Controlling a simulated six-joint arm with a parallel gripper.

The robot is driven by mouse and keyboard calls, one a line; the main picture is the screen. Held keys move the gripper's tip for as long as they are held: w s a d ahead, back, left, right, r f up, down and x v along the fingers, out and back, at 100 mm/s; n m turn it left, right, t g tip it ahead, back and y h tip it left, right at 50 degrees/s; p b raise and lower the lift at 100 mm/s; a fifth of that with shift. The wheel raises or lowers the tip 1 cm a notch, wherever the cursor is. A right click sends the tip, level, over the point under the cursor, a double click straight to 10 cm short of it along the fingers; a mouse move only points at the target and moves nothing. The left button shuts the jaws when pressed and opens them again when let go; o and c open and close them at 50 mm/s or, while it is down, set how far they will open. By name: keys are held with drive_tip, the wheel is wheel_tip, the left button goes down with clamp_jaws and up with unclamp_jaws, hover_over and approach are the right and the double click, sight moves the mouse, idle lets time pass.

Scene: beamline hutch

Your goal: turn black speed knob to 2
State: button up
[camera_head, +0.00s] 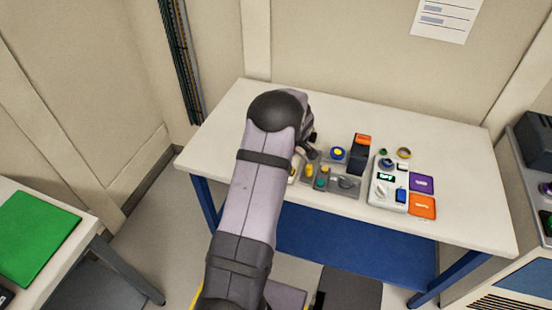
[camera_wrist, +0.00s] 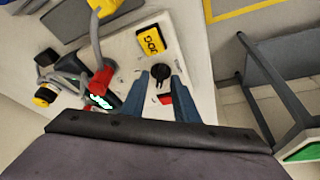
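A round black knob (camera_wrist: 160,72) sits on a pale surface in the wrist view, below a yellow block with dark markings (camera_wrist: 151,42). I cannot read any scale around the knob. My gripper (camera_wrist: 161,75) is open, with its two blue fingers on either side of the knob and a small gap showing on each side. I cannot tell how far above the surface the fingertips are. A small red patch (camera_wrist: 165,98) shows between the fingers. In the head view my arm covers the gripper and the knob.
A white box with a lit display (camera_head: 387,190), a grey tray of small parts (camera_head: 333,190), a purple block (camera_head: 421,183) and an orange block (camera_head: 422,206) stand on the white table (camera_head: 460,200). A red clip (camera_wrist: 101,80) and a grey cable (camera_wrist: 96,42) lie left of the fingers.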

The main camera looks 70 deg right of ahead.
clamp_jaws()
